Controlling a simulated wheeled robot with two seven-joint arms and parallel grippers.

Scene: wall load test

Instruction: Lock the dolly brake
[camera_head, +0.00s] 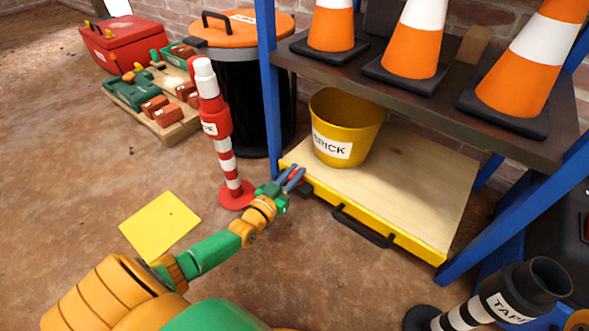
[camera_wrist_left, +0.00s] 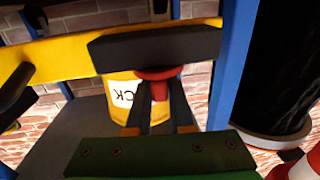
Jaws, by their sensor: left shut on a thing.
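The dolly (camera_head: 415,190) has a wooden top and a yellow edge and stands on the floor under the blue rack's shelf. A black block (camera_wrist_left: 155,47) sits on its front edge near the left corner. A red brake lever (camera_wrist_left: 158,74) sticks out under this block in the left wrist view. My left gripper (camera_head: 295,178) is at that corner, its fingers (camera_wrist_left: 160,108) shut on the red lever. The lever is mostly hidden by the fingers in the head view. My right gripper is out of view.
A yellow bucket labelled BRICK (camera_head: 341,128) stands on the dolly. A black handle (camera_head: 362,228) is on its front edge. A red-white post (camera_head: 223,145) stands close beside my left gripper. Cones (camera_head: 415,55) stand on the shelf above. Floor around the yellow mat (camera_head: 160,224) is free.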

